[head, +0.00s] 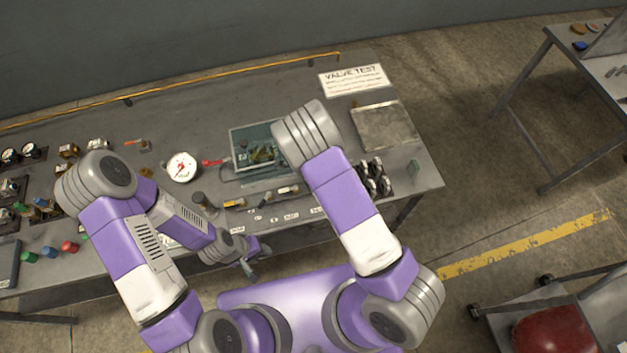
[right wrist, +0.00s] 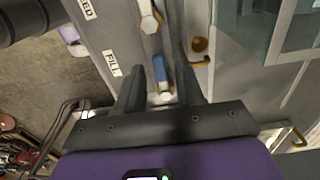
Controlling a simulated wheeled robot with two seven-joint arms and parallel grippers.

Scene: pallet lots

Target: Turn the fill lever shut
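In the right wrist view a lever with a blue grip (right wrist: 159,75) and a pale end lies between the fingers of my right gripper (right wrist: 160,88). A white label reading FILL (right wrist: 111,63) is beside it, to the left. The two dark fingers stand apart, one on each side of the lever, with gaps visible. In the head view my right gripper is hidden under its arm. My left gripper (head: 254,262) hangs empty in front of the bench's front edge, its fingers apart.
A second, white lever (right wrist: 149,18) stands above the blue one. On the bench (head: 215,105) are a round gauge (head: 181,168), a clear-topped box (head: 250,140), a grey plate (head: 384,127) and a VALVE TEST sign (head: 354,80). A yellow rail (head: 220,73) runs along the back.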

